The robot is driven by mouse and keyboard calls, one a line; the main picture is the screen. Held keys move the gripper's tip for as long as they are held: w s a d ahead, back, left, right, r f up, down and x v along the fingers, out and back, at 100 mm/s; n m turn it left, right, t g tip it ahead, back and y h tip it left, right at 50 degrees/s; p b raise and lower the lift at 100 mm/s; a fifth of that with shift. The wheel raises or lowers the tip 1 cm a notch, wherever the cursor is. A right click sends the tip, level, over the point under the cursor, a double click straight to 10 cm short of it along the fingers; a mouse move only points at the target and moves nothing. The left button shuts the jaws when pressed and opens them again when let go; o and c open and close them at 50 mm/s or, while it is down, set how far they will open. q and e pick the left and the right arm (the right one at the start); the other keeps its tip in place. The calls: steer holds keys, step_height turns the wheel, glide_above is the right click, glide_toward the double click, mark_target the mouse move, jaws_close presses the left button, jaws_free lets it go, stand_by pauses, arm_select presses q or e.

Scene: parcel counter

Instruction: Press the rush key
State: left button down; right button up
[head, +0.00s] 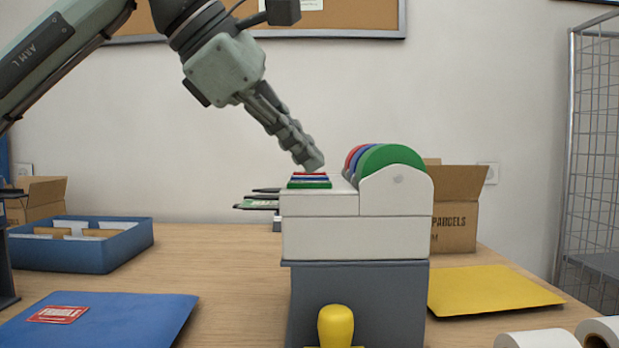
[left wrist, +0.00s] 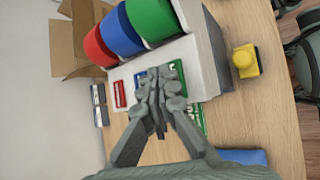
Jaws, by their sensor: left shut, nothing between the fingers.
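A label machine (head: 355,237) with a white top and grey base stands on the counter. Flat red, blue and green keys (head: 309,181) lie on its top left part; I cannot read which is the rush key. In the left wrist view the red key (left wrist: 119,94) and green key (left wrist: 177,68) show, with the blue one mostly hidden behind my fingers. My left gripper (head: 314,163) is shut and empty, its tips just above the keys. I cannot tell whether it touches one; it also shows in the left wrist view (left wrist: 161,82). My right gripper is not in view.
Red, blue and green rolls (head: 393,157) stand right of the keys. A yellow knob (head: 336,325) is in front of the machine. A blue tray (head: 125,247), a blue envelope (head: 130,322), a yellow envelope (head: 490,290) and cardboard boxes (head: 455,225) lie around. Bare counter shows left of the machine.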

mark_target(304, 182)
arm_select(q)
step_height(304, 182, up, 6)
steer(key=p, duration=0.5)
steer(key=shift+f, duration=0.1)
stand_by(0.4)
